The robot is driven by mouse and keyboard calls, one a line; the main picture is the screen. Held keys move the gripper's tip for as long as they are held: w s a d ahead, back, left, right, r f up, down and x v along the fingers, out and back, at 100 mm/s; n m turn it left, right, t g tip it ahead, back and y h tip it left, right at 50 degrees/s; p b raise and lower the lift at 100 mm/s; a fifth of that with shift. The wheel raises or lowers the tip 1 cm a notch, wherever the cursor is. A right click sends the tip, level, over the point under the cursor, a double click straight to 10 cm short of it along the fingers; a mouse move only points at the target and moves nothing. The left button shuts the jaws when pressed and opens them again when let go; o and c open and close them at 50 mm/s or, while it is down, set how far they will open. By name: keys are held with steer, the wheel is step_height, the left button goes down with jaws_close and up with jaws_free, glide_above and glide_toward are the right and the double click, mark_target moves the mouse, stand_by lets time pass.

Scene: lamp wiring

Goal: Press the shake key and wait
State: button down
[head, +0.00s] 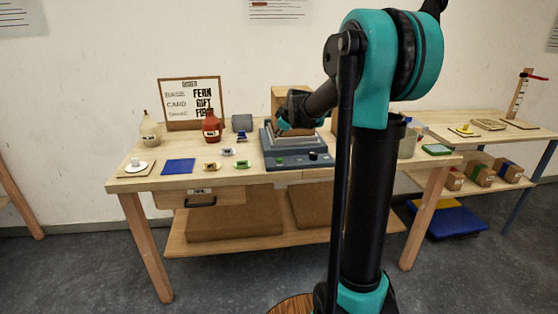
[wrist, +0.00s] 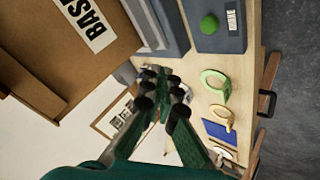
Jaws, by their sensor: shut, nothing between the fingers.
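A blue-grey machine (head: 292,164) stands on the wooden table, with a green round key (head: 279,162) and a black knob (head: 313,156) on its front. In the wrist view the green key (wrist: 209,24) sits on the machine's grey front (wrist: 222,40), beside a white label too small to read surely. My gripper (head: 283,124) is over the left rear part of the machine, behind and above the key. In the wrist view my gripper (wrist: 165,78) is shut and empty, its fingertips apart from the key. Whether it touches the machine I cannot tell.
A cardboard box (wrist: 40,45) marked "BAS…" is close beside my gripper. An order board (head: 180,88), a red bottle (head: 211,128) and a cream bottle (head: 150,128) stand at the left. Tape-like rings (wrist: 215,86) and a blue mat (head: 178,166) lie left of the machine.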

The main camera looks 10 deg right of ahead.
mark_target(280, 160)
steer(key=shift+f, duration=4.25)
steer(key=shift+f, duration=0.2)
steer(key=shift+f, duration=0.2)
